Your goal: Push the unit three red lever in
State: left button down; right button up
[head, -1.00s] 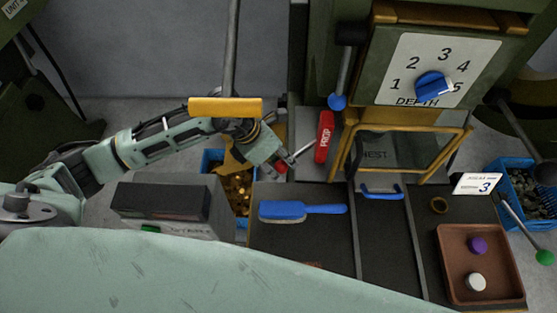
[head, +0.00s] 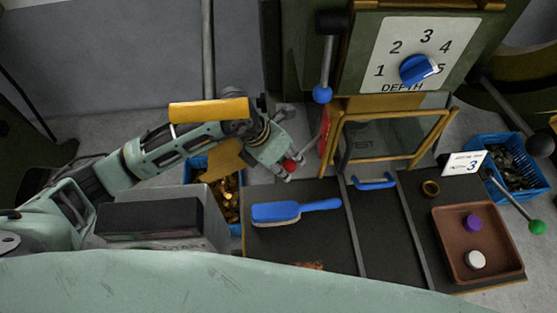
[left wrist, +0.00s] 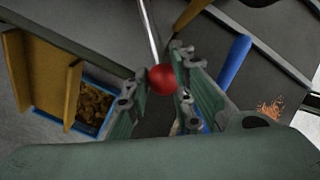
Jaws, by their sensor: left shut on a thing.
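The red lever shows as a round red knob (head: 290,165) on a thin metal rod, left of the press frame. My left gripper (head: 284,163) has its fingers around the knob and is shut on it. In the left wrist view the red knob (left wrist: 163,79) sits between the fingers of my left gripper (left wrist: 155,85), close to the right finger. The rod runs up out of that picture, so its base is hidden there. My right gripper is not in view.
A blue brush (head: 290,211) lies on the dark bench below the gripper. A blue bin of brass-coloured pieces (head: 228,205) stands under my left arm. A yellow guard frame (head: 388,158) and blue-knobbed lever (head: 323,94) are right. A brown tray (head: 447,250) holds two discs.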

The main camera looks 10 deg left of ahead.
pick_arm(q)
jog(key=shift+w+r, duration=0.35)
jog(key=shift+w, duration=0.05)
jog(key=c, duration=1.9)
grip_release()
jog(key=shift+d, duration=0.1)
jog(key=shift+o, duration=1.2)
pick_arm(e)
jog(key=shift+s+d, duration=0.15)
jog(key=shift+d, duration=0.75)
pick_arm(q)
jog(key=shift+d+f, duration=0.15)
jog(key=shift+s, duration=0.1)
jog(key=shift+a, duration=0.2)
jog(key=v, duration=0.7)
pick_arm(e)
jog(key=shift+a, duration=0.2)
